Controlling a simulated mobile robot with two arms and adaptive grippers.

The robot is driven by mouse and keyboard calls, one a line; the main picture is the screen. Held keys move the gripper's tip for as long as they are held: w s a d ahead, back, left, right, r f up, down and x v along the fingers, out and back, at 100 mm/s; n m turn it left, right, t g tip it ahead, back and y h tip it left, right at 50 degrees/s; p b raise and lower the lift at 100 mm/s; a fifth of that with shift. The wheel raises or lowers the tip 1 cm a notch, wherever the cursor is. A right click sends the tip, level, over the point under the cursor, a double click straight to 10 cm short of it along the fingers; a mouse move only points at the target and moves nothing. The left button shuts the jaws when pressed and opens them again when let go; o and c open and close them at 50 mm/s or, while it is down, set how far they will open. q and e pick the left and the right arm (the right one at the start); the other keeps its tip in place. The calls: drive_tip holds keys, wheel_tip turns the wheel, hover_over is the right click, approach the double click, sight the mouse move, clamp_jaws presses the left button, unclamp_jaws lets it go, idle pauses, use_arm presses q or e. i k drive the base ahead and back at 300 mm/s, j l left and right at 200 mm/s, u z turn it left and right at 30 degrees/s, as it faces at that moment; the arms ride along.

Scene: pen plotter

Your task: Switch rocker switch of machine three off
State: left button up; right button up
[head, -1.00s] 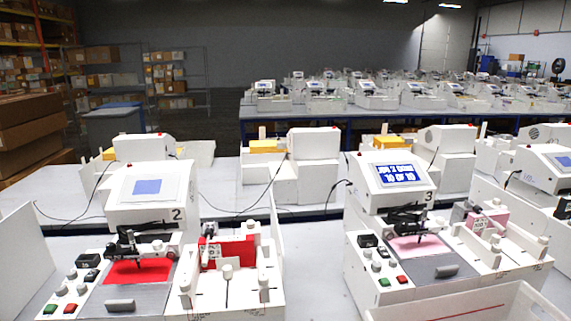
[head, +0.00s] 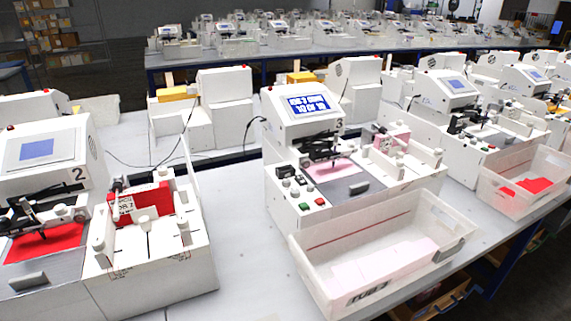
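Machine three (head: 302,115), a white pen plotter marked "3", stands in the middle of the head view. Its tilted screen (head: 308,104) is lit blue and white with text. A small black part (head: 285,171) at the left of its front panel looks like the rocker switch; its position is too small to tell. Grey knobs, a green button (head: 305,207) and a red button (head: 320,201) sit near it. A pink card (head: 331,170) lies under the pen carriage. Neither of my grippers is in view.
A clear tub (head: 440,255) with pink cards stands in front of machine three. Machine two (head: 48,152) is at the left with red cards. Another machine (head: 447,88) and a tub with red cards (head: 505,195) are at the right. The grey table (head: 245,270) between machines two and three is bare.

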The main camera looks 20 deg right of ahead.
sight(301, 180)
drive_tip(key=l+u, duration=0.35)
drive_tip(key=l, duration=0.5)
drive_tip(key=l+u, duration=0.35)
drive_tip(key=l, duration=0.45)
